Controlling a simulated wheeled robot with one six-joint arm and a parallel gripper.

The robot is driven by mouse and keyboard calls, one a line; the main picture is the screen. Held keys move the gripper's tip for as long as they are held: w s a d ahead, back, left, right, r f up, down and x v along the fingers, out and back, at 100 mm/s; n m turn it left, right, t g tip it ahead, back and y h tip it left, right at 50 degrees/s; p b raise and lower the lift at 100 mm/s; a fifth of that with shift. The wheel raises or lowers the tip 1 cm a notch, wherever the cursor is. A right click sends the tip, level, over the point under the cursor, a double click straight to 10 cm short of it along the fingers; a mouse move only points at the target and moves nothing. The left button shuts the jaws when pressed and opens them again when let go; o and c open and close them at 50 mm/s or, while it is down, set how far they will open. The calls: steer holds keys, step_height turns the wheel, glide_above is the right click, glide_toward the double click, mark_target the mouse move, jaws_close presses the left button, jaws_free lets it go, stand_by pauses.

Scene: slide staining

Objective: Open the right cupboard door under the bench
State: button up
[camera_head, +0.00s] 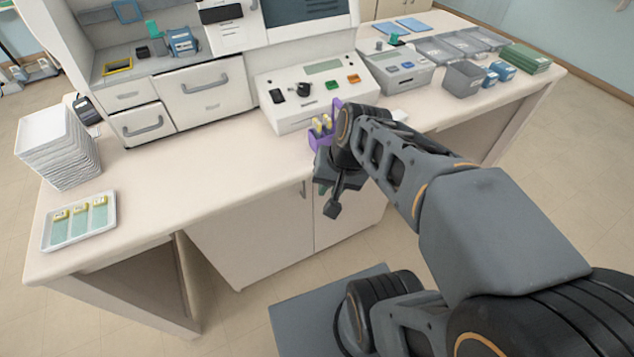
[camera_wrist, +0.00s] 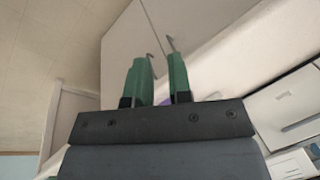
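Under the bench is a white cupboard with two doors, both shut. The right cupboard door (camera_head: 347,222) is partly hidden behind my gripper in the head view. The left door (camera_head: 255,235) has a handle (camera_head: 303,189) by the middle seam. My gripper (camera_head: 330,199) hangs in front of the bench edge by the doors. In the wrist view my gripper (camera_wrist: 158,62) has its green fingers apart, with nothing visible held between them.
The bench top (camera_head: 200,170) overhangs the cupboard. A purple rack (camera_head: 318,139) with yellow-topped items stands close to my wrist. Floor in front of the left door is clear.

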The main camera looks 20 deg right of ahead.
steer(key=w+d+f+m+t+y+b, duration=0.1)
steer(key=w+d+f+m+y+b, duration=0.2)
steer(key=f+m+b, duration=0.5)
steer(key=w+d+f+m+t+y+b, duration=0.1)
steer(key=w+d+f+m+y+b, duration=0.1)
steer(key=w+f+m+y+b, duration=0.5)
steer(key=w+d+f+m+t+b, duration=0.2)
steer(key=d+f+m+t+b, duration=0.75)
steer(key=d, duration=0.45)
steer(key=shift+n+h, duration=0.3)
steer(key=shift+n, duration=0.25)
steer(key=x, duration=1.3)
steer(key=shift+s+a+f+b, duration=0.1)
steer(key=shift+a+f+b, duration=0.1)
steer(key=shift+f+b, duration=0.2)
jaws_close()
